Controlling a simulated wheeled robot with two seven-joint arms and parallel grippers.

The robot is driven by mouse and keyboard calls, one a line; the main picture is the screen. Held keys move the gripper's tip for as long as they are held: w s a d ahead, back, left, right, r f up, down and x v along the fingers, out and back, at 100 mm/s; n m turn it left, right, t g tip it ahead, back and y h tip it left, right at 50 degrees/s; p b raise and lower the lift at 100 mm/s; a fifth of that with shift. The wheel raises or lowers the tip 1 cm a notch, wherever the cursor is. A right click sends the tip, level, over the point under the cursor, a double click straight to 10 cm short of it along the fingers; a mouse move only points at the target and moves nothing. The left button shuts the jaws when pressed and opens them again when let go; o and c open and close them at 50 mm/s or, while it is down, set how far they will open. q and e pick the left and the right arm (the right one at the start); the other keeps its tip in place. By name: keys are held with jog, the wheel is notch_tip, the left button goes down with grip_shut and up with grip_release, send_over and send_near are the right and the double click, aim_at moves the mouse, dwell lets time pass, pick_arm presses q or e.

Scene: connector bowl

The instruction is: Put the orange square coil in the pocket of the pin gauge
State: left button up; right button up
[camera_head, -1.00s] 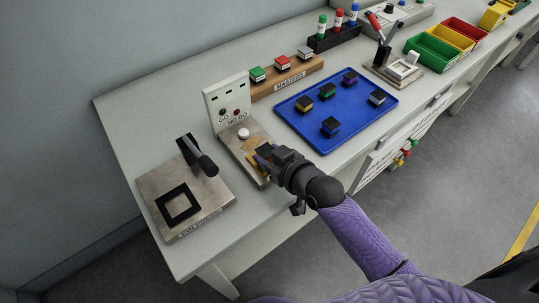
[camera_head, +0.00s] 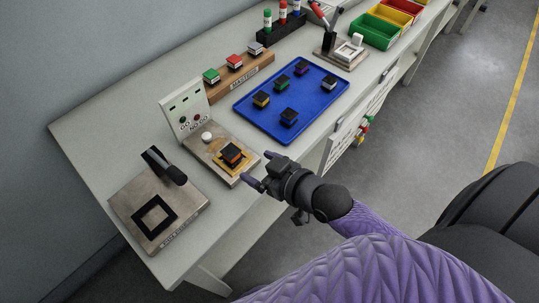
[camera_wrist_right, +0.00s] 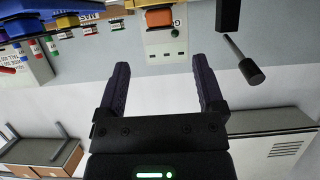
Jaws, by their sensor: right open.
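The orange square coil (camera_head: 232,154), with a black top, sits on the pin gauge (camera_head: 214,138) at its yellowish pocket area. It looks roughly level, but I cannot tell whether it is fully down in the pocket. My right gripper (camera_head: 258,168) is open and empty, just to the right of the coil and apart from it. In the right wrist view the coil's orange side (camera_wrist_right: 159,18) shows at the top, beyond the open fingers (camera_wrist_right: 164,66). My left gripper is not in view.
A GO/NO GO panel (camera_head: 184,107) stands behind the gauge. A blue tray (camera_head: 318,92) with several coils lies to the right, near the masters block (camera_head: 246,73). A plate with a black square frame and lever (camera_head: 135,200) lies to the left.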

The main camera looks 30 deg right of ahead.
jog(key=s+d+f+m+g+h, duration=0.1)
jog(key=s+d+f+g+h, duration=0.2)
jog(key=s+f, duration=0.65)
jog(key=s+d+f+m+g+h, duration=0.1)
jog(key=s+d+f+g, duration=0.4)
jog(key=f, duration=0.8)
jog(key=s+a+f+g, duration=0.2)
jog(key=s+f, duration=0.1)
jog(key=s, duration=0.5)
jog(key=s+a+f+g, duration=0.2)
jog(key=s+f, duration=0.2)
jog(key=s, duration=0.3)
jog(key=shift+s+a+f+n+h, duration=0.2)
jog(key=shift+s+n+h, duration=0.1)
jog(key=shift+s+h, duration=0.1)
jog(key=shift+c, duration=0.3)
